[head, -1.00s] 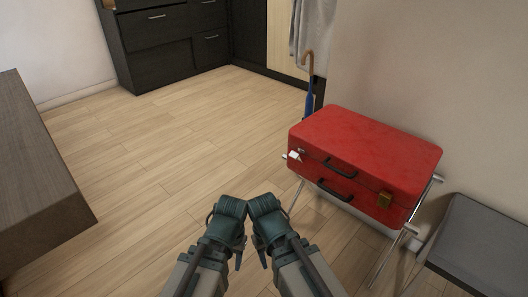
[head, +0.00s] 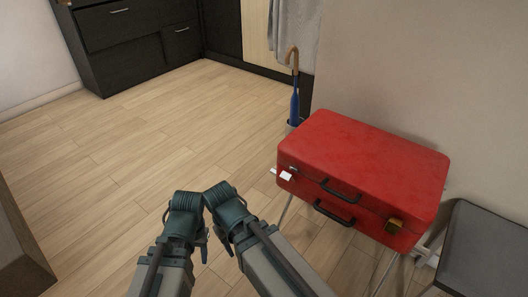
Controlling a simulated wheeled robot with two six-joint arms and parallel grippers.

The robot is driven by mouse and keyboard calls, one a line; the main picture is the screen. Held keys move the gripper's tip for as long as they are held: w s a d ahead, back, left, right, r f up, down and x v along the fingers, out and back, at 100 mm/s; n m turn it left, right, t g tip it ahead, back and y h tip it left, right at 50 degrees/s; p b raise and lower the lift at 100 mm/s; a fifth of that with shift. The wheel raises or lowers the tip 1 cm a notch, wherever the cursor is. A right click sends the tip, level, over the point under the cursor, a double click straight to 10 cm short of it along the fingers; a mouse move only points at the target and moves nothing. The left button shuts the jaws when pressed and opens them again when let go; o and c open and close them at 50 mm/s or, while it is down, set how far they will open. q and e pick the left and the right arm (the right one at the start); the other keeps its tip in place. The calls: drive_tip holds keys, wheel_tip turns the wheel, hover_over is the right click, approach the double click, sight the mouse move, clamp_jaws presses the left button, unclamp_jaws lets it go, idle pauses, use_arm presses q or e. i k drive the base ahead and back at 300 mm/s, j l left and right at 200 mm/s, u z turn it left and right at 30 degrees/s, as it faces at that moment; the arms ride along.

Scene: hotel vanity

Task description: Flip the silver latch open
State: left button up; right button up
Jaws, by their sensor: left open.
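A red suitcase (head: 362,174) lies flat on a stand at the right, with its front side toward me. A small, pale silver-white latch (head: 286,176) sits at the left end of its front; its exact position is too small to read. A brass-coloured latch (head: 394,225) sits at the right end. My left gripper (head: 202,243) is open, low in the picture, to the left of the suitcase and apart from it. My right arm is beside it, also clear of the suitcase; its fingers are mostly hidden.
A grey-topped bench (head: 488,250) stands close to the right of the suitcase. An umbrella (head: 294,90) stands behind it by the wall. A wooden furniture edge (head: 20,250) is at the left. The wood floor (head: 130,150) between is clear.

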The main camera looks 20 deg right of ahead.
sight(286, 176)
drive_tip(key=i+u, duration=0.25)
drive_tip(key=i, duration=0.5)
drive_tip(key=i+l+u, duration=0.2)
drive_tip(key=i, duration=0.55)
drive_tip(key=i+j+u, duration=0.1)
drive_tip(key=i+u, duration=0.2)
drive_tip(key=i, duration=0.35)
drive_tip(key=i+u, duration=0.3)
drive_tip(key=i, duration=0.3)
drive_tip(key=i+u, duration=0.3)
drive_tip(key=i, duration=0.2)
drive_tip(key=i+l+u, duration=0.1)
drive_tip(key=i+u, duration=0.2)
drive_tip(key=i, duration=0.25)
drive_tip(key=i+z, duration=0.1)
drive_tip(key=z, duration=4.7)
